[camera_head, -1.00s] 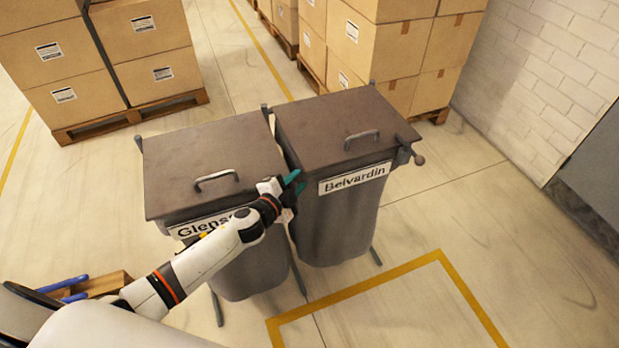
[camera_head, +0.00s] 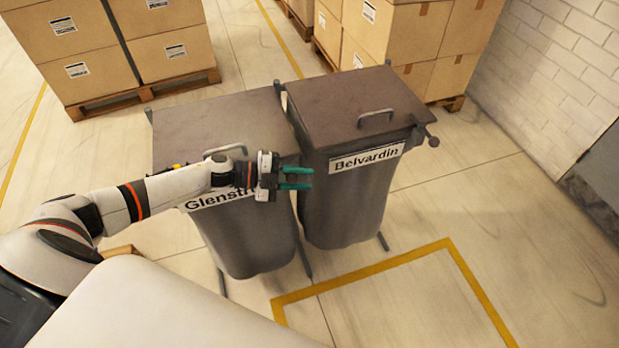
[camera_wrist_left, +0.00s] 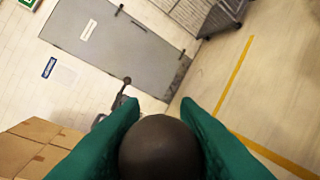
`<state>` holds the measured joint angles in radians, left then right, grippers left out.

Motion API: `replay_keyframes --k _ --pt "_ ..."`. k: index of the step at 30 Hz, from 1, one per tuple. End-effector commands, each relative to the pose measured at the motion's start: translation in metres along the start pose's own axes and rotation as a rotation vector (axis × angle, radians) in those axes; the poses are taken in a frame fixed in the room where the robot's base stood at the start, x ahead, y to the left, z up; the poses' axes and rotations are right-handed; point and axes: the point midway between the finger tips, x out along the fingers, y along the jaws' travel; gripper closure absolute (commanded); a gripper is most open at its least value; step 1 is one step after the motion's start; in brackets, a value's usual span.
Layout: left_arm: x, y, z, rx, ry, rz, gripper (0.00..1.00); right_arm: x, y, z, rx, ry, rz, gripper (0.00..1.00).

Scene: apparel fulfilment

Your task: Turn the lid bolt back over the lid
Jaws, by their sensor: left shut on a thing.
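Two grey bins with brown lids stand side by side, the left one labelled "Glenstr…" (camera_head: 245,235) and the right one "Belvardin" (camera_head: 345,205). Both lids, left (camera_head: 215,125) and right (camera_head: 350,95), are down. My left gripper (camera_head: 305,178) is at the front right corner of the left bin, its green fingers pointing right. In the left wrist view a dark round knob (camera_wrist_left: 160,150) sits between the fingers, which are shut on it. The rest of that bolt is hidden. The right bin's bolt knob (camera_head: 433,141) sticks out at its right corner. My right gripper is out of view.
Boxes on a pallet (camera_head: 130,45) stand behind at the left, and more boxes (camera_head: 400,35) stand behind the right bin. A white brick wall (camera_head: 550,75) is at the right. The floor in front, with a yellow marked corner (camera_head: 445,243), is clear.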

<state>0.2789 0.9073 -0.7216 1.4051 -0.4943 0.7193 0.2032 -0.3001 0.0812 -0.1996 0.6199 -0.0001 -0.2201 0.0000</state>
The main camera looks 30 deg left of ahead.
Motion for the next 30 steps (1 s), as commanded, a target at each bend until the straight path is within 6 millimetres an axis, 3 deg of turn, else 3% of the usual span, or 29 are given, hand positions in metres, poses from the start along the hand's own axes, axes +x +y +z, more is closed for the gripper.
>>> replay_keyframes --k 9,26,27,30 --pt "-0.011 -0.007 0.003 0.028 -0.100 -0.064 1.00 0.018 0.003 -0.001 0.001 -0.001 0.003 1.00" --pt "-0.013 -0.007 0.005 0.032 -0.124 -0.078 1.00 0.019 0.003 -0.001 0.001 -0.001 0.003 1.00" --pt "-0.013 -0.007 0.005 0.032 -0.124 -0.078 0.68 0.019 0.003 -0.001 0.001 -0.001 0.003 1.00" --pt "-0.013 -0.007 0.005 0.032 -0.124 -0.078 0.52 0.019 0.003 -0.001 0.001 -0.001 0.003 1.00"
